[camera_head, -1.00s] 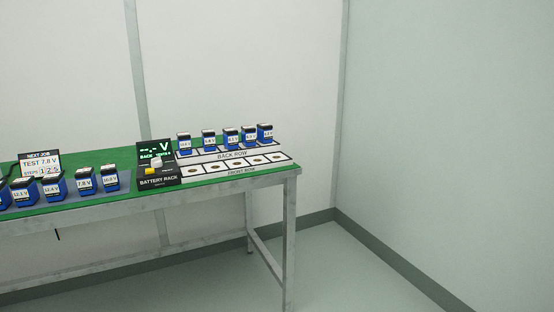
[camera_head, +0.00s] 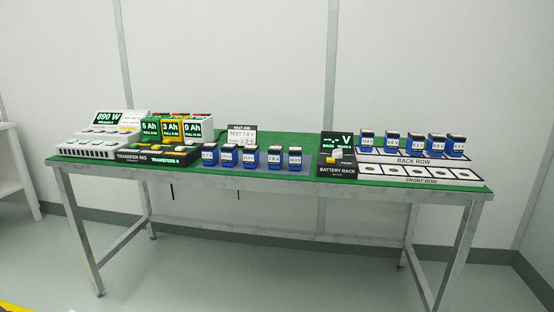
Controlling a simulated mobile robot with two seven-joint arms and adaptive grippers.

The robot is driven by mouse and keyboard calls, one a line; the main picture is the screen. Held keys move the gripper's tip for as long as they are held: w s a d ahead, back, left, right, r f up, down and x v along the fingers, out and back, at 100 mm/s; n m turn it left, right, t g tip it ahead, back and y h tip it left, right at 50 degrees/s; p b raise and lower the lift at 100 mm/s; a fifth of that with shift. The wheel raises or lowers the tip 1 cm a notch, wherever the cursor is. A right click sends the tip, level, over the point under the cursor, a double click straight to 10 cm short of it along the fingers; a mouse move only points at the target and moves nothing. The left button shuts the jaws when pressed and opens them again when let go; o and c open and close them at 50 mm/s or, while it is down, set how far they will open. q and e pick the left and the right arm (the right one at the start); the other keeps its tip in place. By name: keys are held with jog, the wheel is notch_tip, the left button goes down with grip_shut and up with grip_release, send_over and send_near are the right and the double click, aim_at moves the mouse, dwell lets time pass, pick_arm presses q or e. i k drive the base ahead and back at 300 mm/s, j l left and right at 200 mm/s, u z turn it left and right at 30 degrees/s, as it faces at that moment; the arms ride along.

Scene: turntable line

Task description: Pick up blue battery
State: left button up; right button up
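Several blue batteries with white voltage labels stand upright in a row on the middle of the green table; one of them, labelled 7.8 V, is the blue battery (camera_head: 274,159). More blue batteries (camera_head: 414,145) stand in the back row of the battery rack (camera_head: 338,170) at the right; the front row slots are empty. A job sign (camera_head: 242,136) behind the middle row appears to read TEST 7.8 V. Neither of my grippers is in view.
The green-topped table (camera_head: 300,143) has a metal frame. A transfer rig (camera_head: 133,155) with several display units stands at its left. A white shelf (camera_head: 8,170) is at the far left. The floor before the table is clear.

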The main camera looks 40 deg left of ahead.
aim_at(275, 152)
jog(key=i+j+z, duration=0.1)
jog(key=j, duration=0.2)
jog(key=i+j+z, duration=0.1)
jog(key=j, duration=0.25)
jog(key=i+j+z, duration=0.1)
jog(key=i+j, duration=0.25)
jog(key=j, duration=0.35)
jog(key=i+j+z, duration=0.15)
jog(key=j, duration=0.15)
